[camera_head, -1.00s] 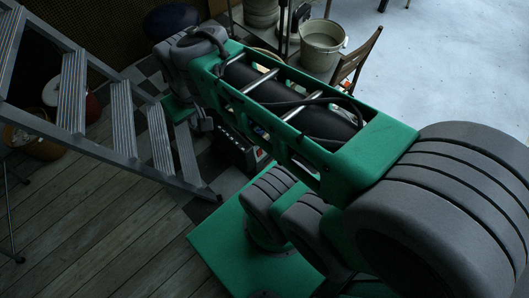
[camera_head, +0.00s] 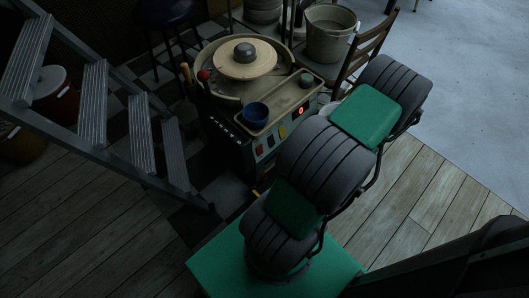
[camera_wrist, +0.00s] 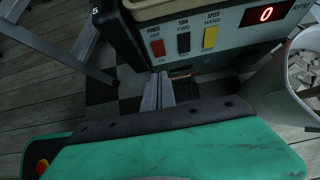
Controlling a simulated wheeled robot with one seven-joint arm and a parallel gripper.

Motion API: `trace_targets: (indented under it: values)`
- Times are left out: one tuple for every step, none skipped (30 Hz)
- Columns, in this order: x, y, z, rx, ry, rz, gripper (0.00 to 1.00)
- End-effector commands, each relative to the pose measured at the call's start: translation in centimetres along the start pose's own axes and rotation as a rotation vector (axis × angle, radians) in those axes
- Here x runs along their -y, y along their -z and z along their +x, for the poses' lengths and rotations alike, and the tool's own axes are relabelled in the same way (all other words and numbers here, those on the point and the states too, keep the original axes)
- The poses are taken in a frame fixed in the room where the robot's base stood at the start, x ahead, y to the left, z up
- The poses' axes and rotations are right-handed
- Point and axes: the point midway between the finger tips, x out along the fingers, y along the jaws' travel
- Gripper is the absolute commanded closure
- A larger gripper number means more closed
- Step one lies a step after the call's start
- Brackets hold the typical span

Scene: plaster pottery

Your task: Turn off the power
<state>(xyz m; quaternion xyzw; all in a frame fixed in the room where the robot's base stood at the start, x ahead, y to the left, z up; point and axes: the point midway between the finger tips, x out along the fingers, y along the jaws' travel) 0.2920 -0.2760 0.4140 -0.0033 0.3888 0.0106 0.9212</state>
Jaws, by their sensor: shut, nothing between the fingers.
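The pottery wheel (camera_head: 232,85) stands beyond my arm in the head view, with a control panel on its front. In the wrist view the panel (camera_wrist: 228,50) shows a red switch (camera_wrist: 158,48) marked POWER. A black switch (camera_wrist: 184,43) marked TURN and a yellow switch (camera_wrist: 210,38) marked SPEED sit to its right. A red display (camera_wrist: 266,14) reads 0. My gripper (camera_wrist: 159,90) is shut and empty, its tips just below the red switch in the picture; whether they touch the panel I cannot tell. The head view does not show my gripper.
A grey step ladder (camera_head: 92,110) stands left of the wheel. A blue bowl (camera_head: 256,113) sits on the wheel's tray. A bucket of pale scraps (camera_wrist: 297,75) is at the right of the wrist view. A wooden chair (camera_head: 365,45) stands behind.

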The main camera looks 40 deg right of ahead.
Motion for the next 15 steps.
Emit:
trace_targets:
  values:
    - [0.0,0.0,0.0,-0.001,-0.001,-0.001,1.00]
    - [0.0,0.0,0.0,-0.001,-0.001,-0.002,1.00]
    - [0.0,0.0,0.0,-0.001,-0.001,-0.002,1.00]
    - [-0.1,0.0,0.1,-0.001,-0.002,-0.003,1.00]
    - [-0.1,0.0,0.3,-0.002,-0.003,-0.004,1.00]
    - [-0.1,0.1,0.7,-0.002,-0.004,-0.005,1.00]
    - [-0.1,0.1,1.1,-0.002,-0.005,-0.005,1.00]
    - [-0.1,0.2,1.5,-0.002,-0.005,-0.006,1.00]
    - [-0.1,0.2,2.2,-0.002,-0.006,-0.007,1.00]
    - [-0.2,0.2,2.8,-0.002,-0.006,-0.007,1.00]
    - [-0.2,0.3,3.4,-0.002,-0.007,-0.008,1.00]
    - [-0.2,0.3,4.4,-0.002,-0.007,-0.008,1.00]
    - [-0.2,0.3,5.0,-0.002,-0.008,-0.009,1.00]
    - [-0.2,0.3,5.7,-0.002,-0.007,-0.009,1.00]
    - [-0.2,0.3,6.6,-0.002,-0.007,-0.009,1.00]
